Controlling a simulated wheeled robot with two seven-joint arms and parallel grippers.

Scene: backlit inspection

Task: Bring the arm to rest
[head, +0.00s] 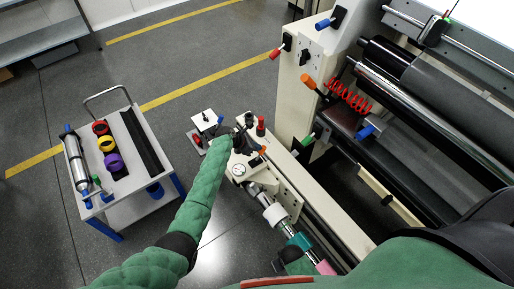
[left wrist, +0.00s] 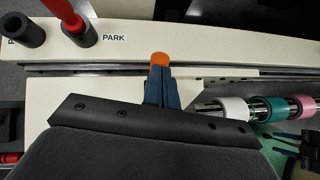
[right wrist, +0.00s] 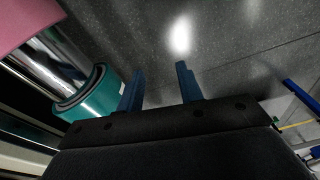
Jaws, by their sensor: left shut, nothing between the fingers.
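My left arm, in a green quilted sleeve, reaches up the middle of the head view to the cream machine arm (head: 284,182). My left gripper (left wrist: 160,85) is shut and empty; its blue fingers lie together over the cream surface and rail. An orange knob (left wrist: 160,58) shows right at its fingertips; I cannot tell whether they touch. It also shows in the head view (head: 262,151). My right gripper (right wrist: 158,82) is open and empty, its blue fingers apart above the grey floor, beside a teal collar (right wrist: 92,92) on a metal roller.
A red peg (left wrist: 65,12) stands near a PARK label (left wrist: 114,37). Pink, teal and white collars sit on the roller (head: 277,216). A trolley (head: 117,190) with coloured rings stands left. The large roller machine (head: 400,110) fills the right. Floor between trolley and machine is partly clear.

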